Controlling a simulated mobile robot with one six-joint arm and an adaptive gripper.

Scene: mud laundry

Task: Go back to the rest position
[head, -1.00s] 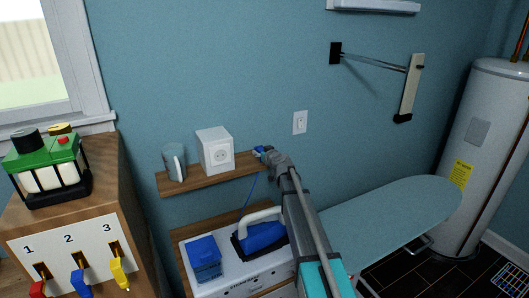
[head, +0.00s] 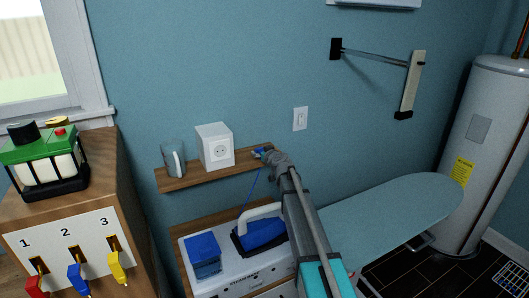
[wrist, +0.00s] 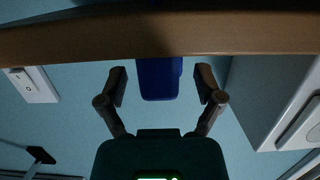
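My gripper (wrist: 160,82) is open in the wrist view, with a finger on each side of a blue plug-like piece (wrist: 157,80). Gaps show between the piece and both fingers. In the head view my gripper (head: 266,154) is at the right end of the small wooden shelf (head: 205,180). The blue piece (head: 258,151) shows there at its tip, with a blue cord running down toward the blue iron (head: 262,235). My arm hides part of the area right of the iron.
A white socket box (head: 215,147) and a mug (head: 173,158) stand on the shelf. The ironing board (head: 390,215) lies right of my arm. A wall switch (head: 300,118) is above. A cabinet with levers (head: 68,240) stands at left, a water heater (head: 490,150) at right.

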